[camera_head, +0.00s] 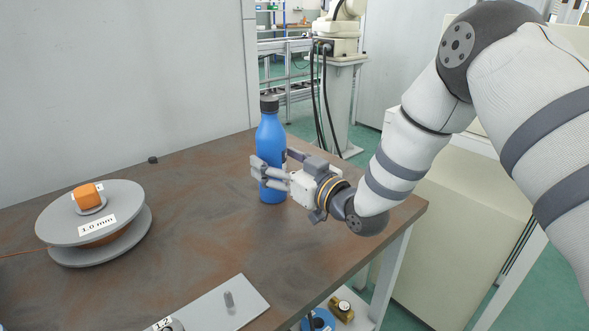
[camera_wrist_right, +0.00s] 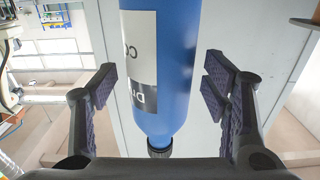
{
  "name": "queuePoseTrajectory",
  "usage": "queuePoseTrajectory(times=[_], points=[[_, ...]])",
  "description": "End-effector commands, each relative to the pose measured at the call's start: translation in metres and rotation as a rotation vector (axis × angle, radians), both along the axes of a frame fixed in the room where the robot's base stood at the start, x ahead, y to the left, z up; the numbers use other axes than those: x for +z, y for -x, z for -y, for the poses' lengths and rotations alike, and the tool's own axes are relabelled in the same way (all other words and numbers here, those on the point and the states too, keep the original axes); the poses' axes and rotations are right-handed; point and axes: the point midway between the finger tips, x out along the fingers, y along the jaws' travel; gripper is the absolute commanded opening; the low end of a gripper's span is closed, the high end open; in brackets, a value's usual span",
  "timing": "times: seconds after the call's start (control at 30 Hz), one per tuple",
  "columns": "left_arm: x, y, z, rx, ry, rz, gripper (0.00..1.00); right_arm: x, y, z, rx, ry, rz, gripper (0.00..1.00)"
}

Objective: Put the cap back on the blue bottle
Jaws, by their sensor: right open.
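The blue bottle (camera_head: 270,138) stands upright near the back of the brown table, with a black top (camera_head: 269,103). I cannot tell whether this top is a cap or a bare dark neck. The bottle also shows in the right wrist view (camera_wrist_right: 178,75), upside down there, with a white and dark label. My right gripper (camera_head: 276,166) is open at the bottle's lower half. In the wrist view its fingers are on either side of the bottle with gaps. A small black piece (camera_head: 152,160), possibly a cap, lies at the table's back edge. My left gripper is not in view.
A grey spool (camera_head: 60,222) with an orange block (camera_head: 87,195) on it sits at the left of the table (camera_head: 215,225). A grey plate (camera_head: 245,290) with a small peg lies at the front. The table between spool and bottle is clear. A wall is behind.

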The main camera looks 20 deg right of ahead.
Motion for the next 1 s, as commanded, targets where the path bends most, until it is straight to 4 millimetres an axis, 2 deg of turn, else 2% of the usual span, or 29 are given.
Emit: queuePoseTrajectory(times=[0.03, 0.2, 0.4, 0.6, 1.0], points=[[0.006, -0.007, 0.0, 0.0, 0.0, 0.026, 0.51, 0.01, 0.012, 0.004, -0.001, -0.003, 0.012, 0.69], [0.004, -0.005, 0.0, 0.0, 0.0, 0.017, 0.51, 0.004, 0.051, 0.019, -0.001, -0.001, 0.004, 0.69], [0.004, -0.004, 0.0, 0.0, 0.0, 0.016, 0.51, 0.003, 0.083, 0.03, 0.0, 0.0, 0.004, 0.69], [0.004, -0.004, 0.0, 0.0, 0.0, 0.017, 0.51, 0.004, 0.093, 0.034, 0.001, -0.001, 0.006, 0.69], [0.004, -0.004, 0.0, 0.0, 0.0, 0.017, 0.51, 0.004, 0.093, 0.034, 0.001, -0.001, 0.005, 0.69]])
